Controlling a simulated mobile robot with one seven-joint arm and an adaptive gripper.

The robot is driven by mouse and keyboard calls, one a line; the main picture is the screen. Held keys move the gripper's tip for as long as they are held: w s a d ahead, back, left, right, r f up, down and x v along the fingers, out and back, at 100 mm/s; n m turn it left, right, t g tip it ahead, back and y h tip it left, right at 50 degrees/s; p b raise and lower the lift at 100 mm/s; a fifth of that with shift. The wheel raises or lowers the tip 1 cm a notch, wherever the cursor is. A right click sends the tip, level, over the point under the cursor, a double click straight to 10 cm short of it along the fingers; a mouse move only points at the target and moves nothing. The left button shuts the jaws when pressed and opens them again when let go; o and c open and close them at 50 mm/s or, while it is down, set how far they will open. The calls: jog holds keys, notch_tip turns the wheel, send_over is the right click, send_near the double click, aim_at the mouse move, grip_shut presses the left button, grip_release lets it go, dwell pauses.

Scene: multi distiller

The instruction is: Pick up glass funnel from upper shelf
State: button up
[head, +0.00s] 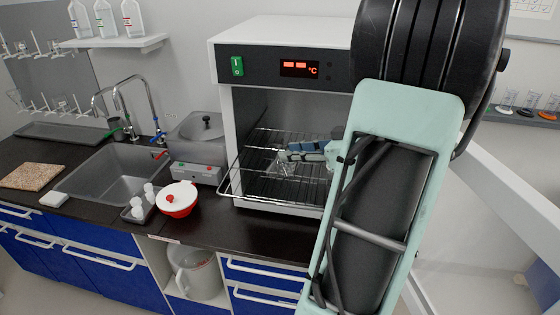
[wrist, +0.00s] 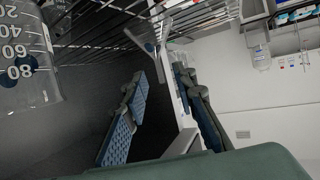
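My gripper (head: 287,154) reaches into the open drying oven (head: 283,32) from the right, above the wire rack (head: 262,182). A graduated glass beaker (wrist: 30,60) is at the upper left of the wrist view, beside the fingers.
The oven side walls and wire racks are close around my gripper. On the counter left of the oven are a red pot with a white lid (head: 177,199), a grey water bath (head: 197,172) and a sink (head: 110,180). A wall shelf (head: 115,43) holds bottles.

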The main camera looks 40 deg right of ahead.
jog(key=p+x, duration=0.2)
jog(key=x, duration=0.3)
jog(key=shift+w+f, duration=0.1)
jog(key=shift+w, duration=0.05)
grip_shut()
